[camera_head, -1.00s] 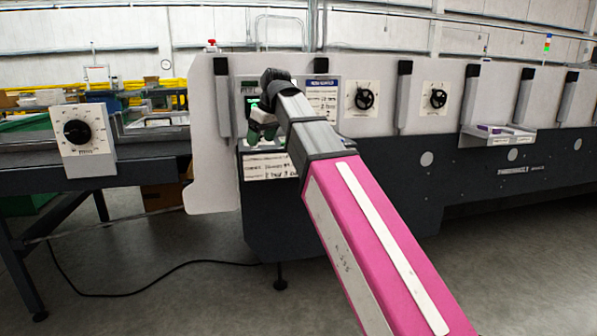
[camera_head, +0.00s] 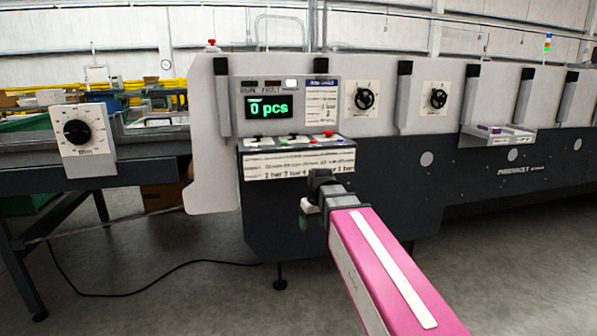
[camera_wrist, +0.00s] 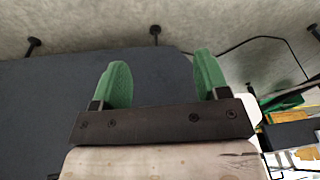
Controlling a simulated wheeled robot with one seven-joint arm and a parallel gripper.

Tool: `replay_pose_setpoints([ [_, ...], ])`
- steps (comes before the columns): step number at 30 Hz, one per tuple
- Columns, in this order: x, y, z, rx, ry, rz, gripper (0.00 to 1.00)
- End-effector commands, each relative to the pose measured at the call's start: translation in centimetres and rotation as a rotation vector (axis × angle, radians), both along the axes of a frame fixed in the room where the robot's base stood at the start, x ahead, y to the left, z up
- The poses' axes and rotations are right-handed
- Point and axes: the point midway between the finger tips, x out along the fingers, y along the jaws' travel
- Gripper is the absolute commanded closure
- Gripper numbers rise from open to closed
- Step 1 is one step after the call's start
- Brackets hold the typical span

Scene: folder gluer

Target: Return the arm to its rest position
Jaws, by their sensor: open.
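My pink arm reaches in from the bottom right of the head view toward the folder gluer (camera_head: 350,215). My gripper (camera_head: 306,215) hangs below the control panel, in front of the machine's dark lower front; it is small and partly hidden by my wrist there. In the wrist view my gripper (camera_wrist: 160,82) shows two green fingers spread wide apart with nothing between them. The panel display (camera_head: 269,107) reads "0 pcs" in green. Below it, a row of switches and a red button (camera_head: 328,133) is in plain view.
A small tray (camera_head: 497,135) juts out farther right. A black cable (camera_head: 150,291) lies on the open floor.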

Motion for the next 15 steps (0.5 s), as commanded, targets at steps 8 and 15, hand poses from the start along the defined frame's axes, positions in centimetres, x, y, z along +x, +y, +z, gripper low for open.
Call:
replay_pose_setpoints([
  [8,-3.5,-5.8,-8.9,-0.037,0.058,-0.161,0.32],
  [15,-7.4,-10.2,-15.6,-0.067,0.104,-0.292,0.32],
])
